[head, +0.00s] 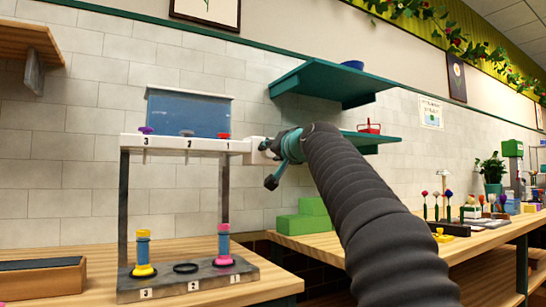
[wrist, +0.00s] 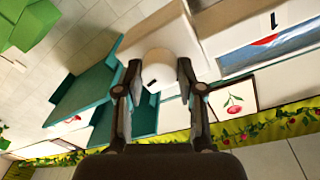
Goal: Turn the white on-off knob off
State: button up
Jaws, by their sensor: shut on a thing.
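The white on-off knob (wrist: 160,66) is round, with a short black mark on its face. It sits on the white box (head: 254,150) at the right end of a stand's white shelf. My gripper (wrist: 158,70) is shut on the knob, with one finger on each side of it in the wrist view. In the head view my gripper (head: 272,158) reaches the box from the right. The knob itself is mostly hidden there behind my gripper.
The shelf (head: 170,145) carries a blue tank (head: 188,114) and purple, grey and red caps above numbers 3, 2 and 1. Below, blue tubes stand at 3 and 1; 2 has an empty black ring (head: 186,267). A teal shelf (head: 330,84) hangs behind my arm.

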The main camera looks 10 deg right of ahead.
jog(key=shift+f+n+y+b, duration=0.1)
jog(key=shift+n+y+b, duration=0.55)
jog(key=shift+n, duration=2.05)
jog(key=shift+f+n+y+b, duration=0.1)
jog(key=shift+n+b, duration=1)
jog(key=shift+n, duration=1.6)
jog(key=shift+n+y+b, duration=0.35)
jog(key=shift+n+b, duration=0.55)
jog(key=shift+n, duration=1.8)
jog(key=o, duration=1.1)
jog(key=shift+o, duration=0.2)
